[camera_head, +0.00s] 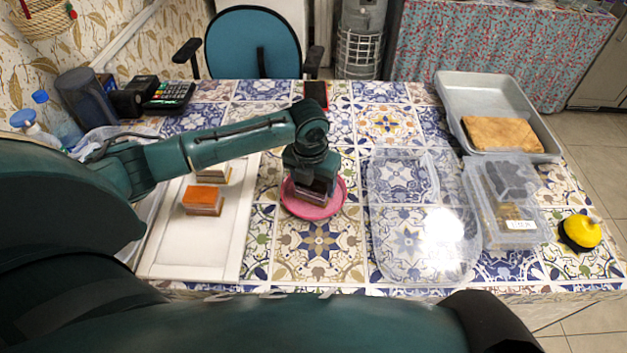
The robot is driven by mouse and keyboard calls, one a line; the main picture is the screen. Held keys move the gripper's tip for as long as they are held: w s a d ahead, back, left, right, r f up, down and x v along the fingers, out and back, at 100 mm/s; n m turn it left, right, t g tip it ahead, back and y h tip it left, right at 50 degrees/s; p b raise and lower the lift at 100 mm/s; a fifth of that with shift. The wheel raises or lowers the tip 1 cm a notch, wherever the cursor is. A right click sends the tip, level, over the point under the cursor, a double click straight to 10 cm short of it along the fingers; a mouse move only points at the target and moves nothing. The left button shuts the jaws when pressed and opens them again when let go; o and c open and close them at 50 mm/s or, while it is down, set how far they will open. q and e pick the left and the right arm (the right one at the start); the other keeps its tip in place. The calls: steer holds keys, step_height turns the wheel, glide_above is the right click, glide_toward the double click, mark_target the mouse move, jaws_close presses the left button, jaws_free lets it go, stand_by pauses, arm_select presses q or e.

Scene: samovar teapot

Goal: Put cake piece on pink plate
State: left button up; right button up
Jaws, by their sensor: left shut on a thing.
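The pink plate (313,211) lies on the tiled table, left of the table's middle. My left gripper (312,188) points down over the plate and is shut on a dark brown cake piece (310,197). The piece is at the plate, largely covered by the gripper; I cannot tell whether it touches the plate. An orange-topped cake piece (203,200) sits on the white board (190,250) to the left, with another pale-edged piece (214,174) behind it. My right gripper is not in view.
A clear plastic lid (420,235), a clear container (508,205) and a grey tray (500,95) with a cake slab (502,133) stand to the right. A yellow-black object (580,232) is at the right edge. A phone (316,93) lies behind the plate.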

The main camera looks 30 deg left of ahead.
mark_target(311, 187)
arm_select(q)
steer(key=shift+f, duration=0.1)
steer(key=o, duration=1)
steer(key=r, duration=0.4)
steer(key=s+r, duration=0.1)
steer(key=r, duration=0.7)
steer(key=shift+s+r+p, duration=0.15)
steer(key=shift+s+p, duration=0.05)
steer(key=shift+p, duration=0.1)
steer(key=shift+s, duration=0.1)
